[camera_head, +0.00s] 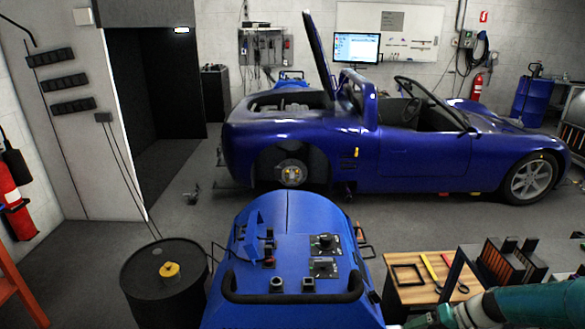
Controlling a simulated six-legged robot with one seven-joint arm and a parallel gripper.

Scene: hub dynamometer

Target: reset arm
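A teal and grey part of my arm (520,304) shows at the bottom right corner. It reaches left in front of a workbench (408,294). The arm runs out of the picture at the bottom edge, and my gripper is not visible. I cannot tell whether it is open or shut or whether it holds anything.
A blue dynamometer unit (288,225) with a black handle stands front centre. A blue car (400,160) with one bare hub (291,173) is behind it. A black drum (165,290) stands left. The bench holds tools and a dark rack (510,262).

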